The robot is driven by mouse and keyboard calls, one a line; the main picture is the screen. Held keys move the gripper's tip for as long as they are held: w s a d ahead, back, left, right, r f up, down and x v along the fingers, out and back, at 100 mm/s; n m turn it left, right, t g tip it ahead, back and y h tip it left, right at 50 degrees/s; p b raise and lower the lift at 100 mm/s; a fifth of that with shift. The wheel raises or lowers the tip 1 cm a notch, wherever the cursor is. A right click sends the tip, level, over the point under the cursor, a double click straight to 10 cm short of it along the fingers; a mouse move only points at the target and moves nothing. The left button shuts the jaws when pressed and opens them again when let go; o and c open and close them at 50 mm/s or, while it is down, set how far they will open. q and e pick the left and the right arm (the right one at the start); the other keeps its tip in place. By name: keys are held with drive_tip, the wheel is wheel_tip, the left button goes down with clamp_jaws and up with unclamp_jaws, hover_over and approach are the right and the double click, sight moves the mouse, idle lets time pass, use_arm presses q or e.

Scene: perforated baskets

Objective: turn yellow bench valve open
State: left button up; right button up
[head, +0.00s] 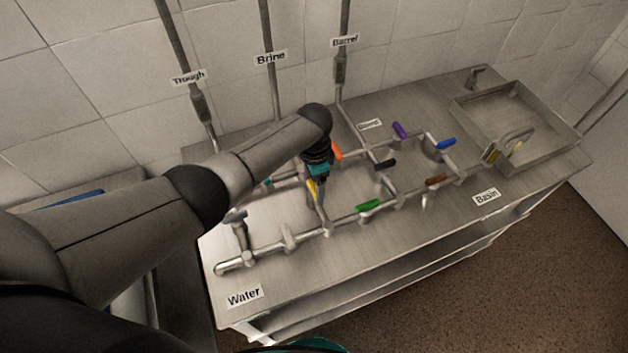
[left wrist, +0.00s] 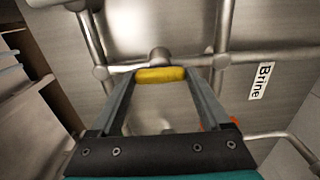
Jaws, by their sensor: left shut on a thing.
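The yellow valve handle (left wrist: 160,75) lies between the two fingertips of my left gripper (left wrist: 161,82) in the left wrist view. The fingers are shut on it, one at each end. In the head view the yellow handle (head: 311,188) shows just below my left gripper (head: 314,180), on a short pipe branch of the bench pipework. Part of the handle and the fingers is hidden by the gripper body there. My right gripper is not in view.
Other handles sit close by on the pipes: orange (head: 336,150), green (head: 368,206), black (head: 385,164), purple (head: 399,130), blue (head: 445,143) and brown (head: 436,180). A basin (head: 556,142) is at the right end of the bench. The bench front (head: 290,288) is bare near the Water label.

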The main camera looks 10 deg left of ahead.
sight(314, 188)
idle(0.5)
use_arm(q)
drive_tip(key=o, duration=1.2)
drive_tip(key=shift+r, duration=0.6)
wheel_tip(314, 188, up, 14)
drive_tip(key=shift+r+p, duration=0.1)
drive_tip(key=shift+p, duration=0.95)
